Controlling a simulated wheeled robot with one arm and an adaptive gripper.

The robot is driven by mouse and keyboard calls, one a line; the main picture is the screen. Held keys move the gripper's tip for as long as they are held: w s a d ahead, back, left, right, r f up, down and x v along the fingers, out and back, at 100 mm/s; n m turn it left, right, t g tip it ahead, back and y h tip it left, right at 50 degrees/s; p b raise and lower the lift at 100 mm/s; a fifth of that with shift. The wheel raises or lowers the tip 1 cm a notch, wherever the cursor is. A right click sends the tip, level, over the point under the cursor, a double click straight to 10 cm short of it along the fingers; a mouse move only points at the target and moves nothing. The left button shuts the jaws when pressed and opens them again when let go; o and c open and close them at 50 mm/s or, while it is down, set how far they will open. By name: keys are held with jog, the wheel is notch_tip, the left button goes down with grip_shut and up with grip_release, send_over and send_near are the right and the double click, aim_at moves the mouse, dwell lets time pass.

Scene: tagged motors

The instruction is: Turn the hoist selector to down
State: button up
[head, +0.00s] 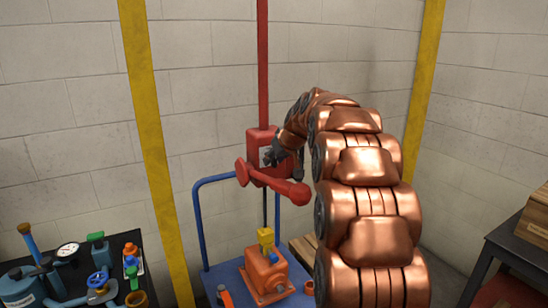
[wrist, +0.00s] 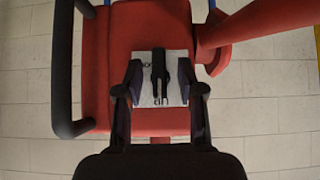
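The red hoist box (head: 260,140) hangs on a red post in the head view and fills the upper middle of the wrist view (wrist: 125,35). On its face is a white label (wrist: 175,60) with a black selector (wrist: 158,75) over it, pointing along the picture's vertical. Dark lettering on the label is partly hidden. My gripper (wrist: 160,72) is open, its fingers on either side of the selector with gaps to both sides. Whether the fingertips reach the selector's depth I cannot tell. In the head view my gripper (head: 274,154) is at the box's face.
A red bar with round ends (head: 275,183) juts out below the box. A blue frame cart (head: 197,230) stands beneath, carrying an orange motor (head: 265,272) with a yellow top. A dark table (head: 120,245) with tools is at left. A wooden crate (head: 537,220) sits at right.

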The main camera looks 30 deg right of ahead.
jog(key=shift+w+d+f, duration=0.1)
jog(key=shift+w+f, duration=0.15)
grip_shut()
